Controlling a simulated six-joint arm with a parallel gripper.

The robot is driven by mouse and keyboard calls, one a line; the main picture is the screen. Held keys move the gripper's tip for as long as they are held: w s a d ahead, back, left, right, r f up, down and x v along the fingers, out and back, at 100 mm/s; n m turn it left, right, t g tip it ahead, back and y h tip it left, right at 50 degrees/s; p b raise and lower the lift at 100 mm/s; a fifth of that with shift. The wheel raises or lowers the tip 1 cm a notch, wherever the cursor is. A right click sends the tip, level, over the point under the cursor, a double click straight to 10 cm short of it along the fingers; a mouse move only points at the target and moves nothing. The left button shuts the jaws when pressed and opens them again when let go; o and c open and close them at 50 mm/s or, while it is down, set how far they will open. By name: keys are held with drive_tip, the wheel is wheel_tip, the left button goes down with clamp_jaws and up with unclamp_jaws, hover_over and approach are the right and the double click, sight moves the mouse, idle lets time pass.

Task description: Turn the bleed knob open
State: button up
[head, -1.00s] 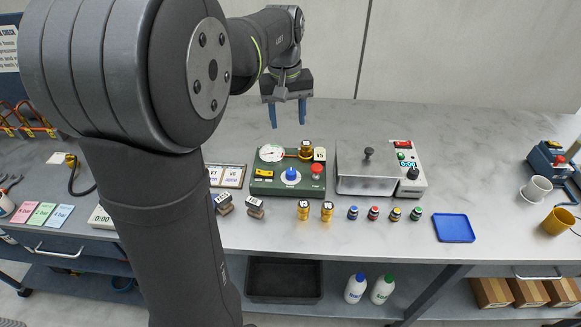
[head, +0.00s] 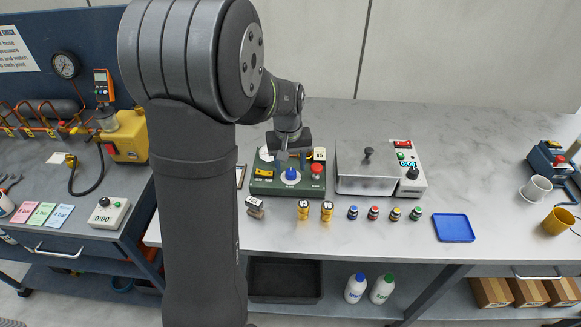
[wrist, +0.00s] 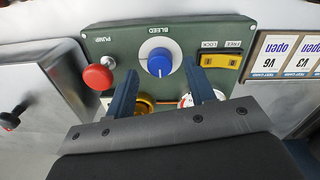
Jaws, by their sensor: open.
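The blue bleed knob (head: 291,174) sits on a white dial on the front part of the green panel box (head: 260,187). In the wrist view the knob (wrist: 159,63) stands under the word BLEED, beyond my fingertips and roughly between their lines. My gripper (wrist: 166,85) is open and empty, its two blue fingers apart, pointing toward the knob. In the head view my gripper (head: 290,158) is above the back of the panel. The gripper hides part of the gauge and the brass fitting. Whether a finger touches the knob cannot be told; a gap seems to show.
A red pump button (wrist: 98,77) is left of the knob in the wrist view, and a yellow line lock switch (wrist: 220,60) is right. A metal box with a lid (head: 365,180) stands close beside the panel. Several small bottles and brass parts stand in front.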

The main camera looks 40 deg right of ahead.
drive_tip(key=shift+f, duration=0.85)
drive_tip(key=c, duration=1)
